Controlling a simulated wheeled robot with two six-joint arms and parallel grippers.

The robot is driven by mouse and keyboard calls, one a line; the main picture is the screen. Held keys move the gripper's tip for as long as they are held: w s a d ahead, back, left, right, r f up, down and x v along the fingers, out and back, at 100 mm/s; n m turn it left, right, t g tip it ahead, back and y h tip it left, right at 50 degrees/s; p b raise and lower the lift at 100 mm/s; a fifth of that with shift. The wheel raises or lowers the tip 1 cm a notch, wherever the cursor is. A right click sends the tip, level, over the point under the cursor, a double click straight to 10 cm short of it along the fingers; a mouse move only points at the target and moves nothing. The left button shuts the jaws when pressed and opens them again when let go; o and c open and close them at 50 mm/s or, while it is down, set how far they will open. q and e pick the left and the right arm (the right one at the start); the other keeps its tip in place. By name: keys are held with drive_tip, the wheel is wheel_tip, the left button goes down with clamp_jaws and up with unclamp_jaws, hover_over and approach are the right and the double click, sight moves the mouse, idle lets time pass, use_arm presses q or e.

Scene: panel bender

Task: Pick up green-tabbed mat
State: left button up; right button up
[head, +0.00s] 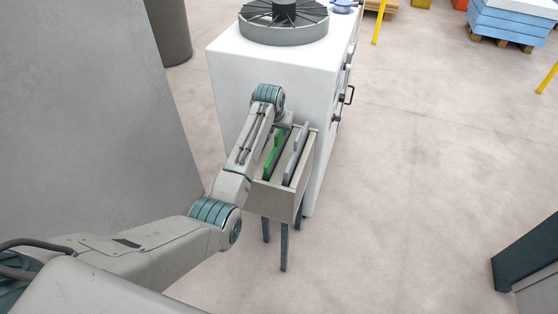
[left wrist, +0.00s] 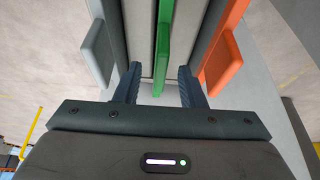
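The green-tabbed mat (head: 273,156) stands upright in a beige open-topped bin (head: 272,200) on the side of a white machine. Its green tab (left wrist: 164,45) shows in the left wrist view, between the two fingers of my left gripper (left wrist: 159,68). The fingers are open, with a gap on each side of the tab. I cannot tell how deep the tab sits between them. A grey-tabbed mat (head: 296,157) stands beside the green one. An orange tab (left wrist: 224,62) shows in the left wrist view. My right gripper is not in view.
The white machine (head: 260,65) with a round dark grey top part (head: 283,30) stands behind the bin. A large grey panel (head: 80,110) fills the left side. Blue stacked sheets (head: 510,18) lie on a pallet at the far right. The floor right of the machine is clear.

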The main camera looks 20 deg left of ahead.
use_arm(q)
drive_tip(key=shift+x, duration=1.2)
clamp_jaws()
drive_tip(key=shift+r, duration=0.1)
drive_tip(key=shift+r, duration=0.55)
wheel_tip(320, 180, up, 27)
drive_tip(key=b, duration=0.6)
drive_tip(key=shift+b, duration=0.4)
